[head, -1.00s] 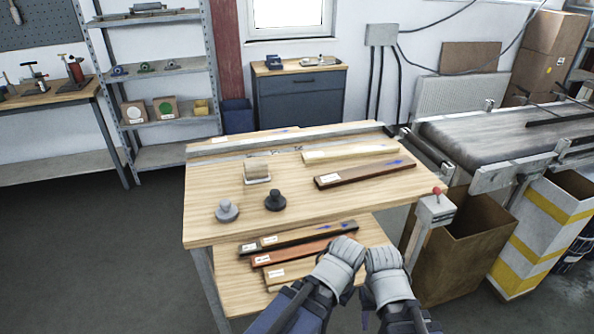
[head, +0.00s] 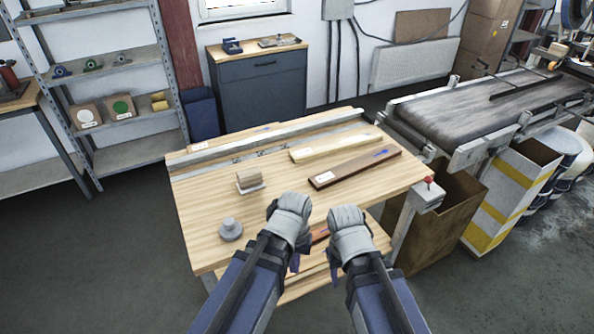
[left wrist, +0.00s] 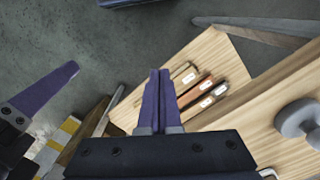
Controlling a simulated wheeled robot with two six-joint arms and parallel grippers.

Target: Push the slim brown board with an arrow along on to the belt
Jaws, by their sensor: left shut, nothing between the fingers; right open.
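The slim brown board (head: 352,170) lies flat on the wooden table top, with a white label at its left end and a blue arrow near its right end. The dark belt (head: 480,108) is beyond the table's right end, apart from the board. My left gripper (head: 294,263) is shut and empty, in front of the board to its lower left. In the left wrist view its fingers (left wrist: 158,98) are together above the table's front side. My right gripper (head: 334,272) is open, below the board and not touching it; one finger shows in the left wrist view.
A pale board (head: 335,148) lies behind the brown one, before a metal rail (head: 275,132). A block on a base (head: 250,181) and a grey knob (head: 230,229) stand left. Several boards (left wrist: 198,92) lie on the lower shelf.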

